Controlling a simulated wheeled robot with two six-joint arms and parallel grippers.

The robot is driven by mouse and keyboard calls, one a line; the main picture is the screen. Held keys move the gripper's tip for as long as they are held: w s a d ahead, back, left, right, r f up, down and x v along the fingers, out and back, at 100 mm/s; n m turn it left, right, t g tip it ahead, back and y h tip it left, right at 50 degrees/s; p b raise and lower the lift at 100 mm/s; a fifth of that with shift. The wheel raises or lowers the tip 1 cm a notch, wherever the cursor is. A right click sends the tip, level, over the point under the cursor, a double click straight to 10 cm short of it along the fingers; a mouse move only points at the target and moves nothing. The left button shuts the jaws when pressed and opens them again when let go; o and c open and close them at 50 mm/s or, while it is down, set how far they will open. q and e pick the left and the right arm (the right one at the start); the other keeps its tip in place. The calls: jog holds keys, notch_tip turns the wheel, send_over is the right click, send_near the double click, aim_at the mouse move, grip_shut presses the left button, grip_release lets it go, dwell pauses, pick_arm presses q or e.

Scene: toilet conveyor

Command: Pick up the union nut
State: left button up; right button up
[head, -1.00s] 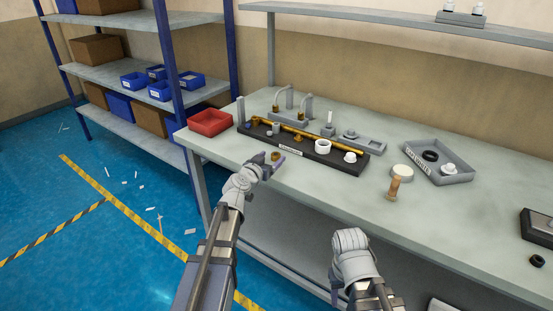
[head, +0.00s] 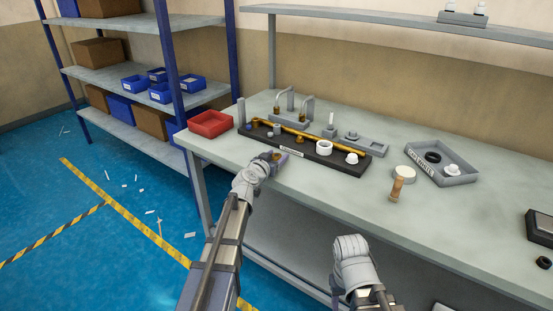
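A small brass-coloured nut (head: 277,155), which looks like the union nut, is at the front left of the workbench, just in front of the black fixture. My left gripper (head: 274,159) is right at it, with a purplish finger on the nut's right side. The wrist partly covers the fingers, so I cannot tell whether they press on the nut. My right gripper (head: 350,246) hangs in front of the bench edge, seen from behind. Its fingertips are hidden.
The black fixture (head: 291,150) holds a brass pipe (head: 306,135) and a white ring (head: 324,147). A red bin (head: 210,124) stands at its left. A wooden-handled tool (head: 397,188), a white disc (head: 404,173) and a grey tray (head: 462,179) lie to the right. The bench's front middle is clear.

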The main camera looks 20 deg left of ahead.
pick_arm(q)
grip_shut()
jog(key=shift+r, duration=0.1)
dwell(0.4)
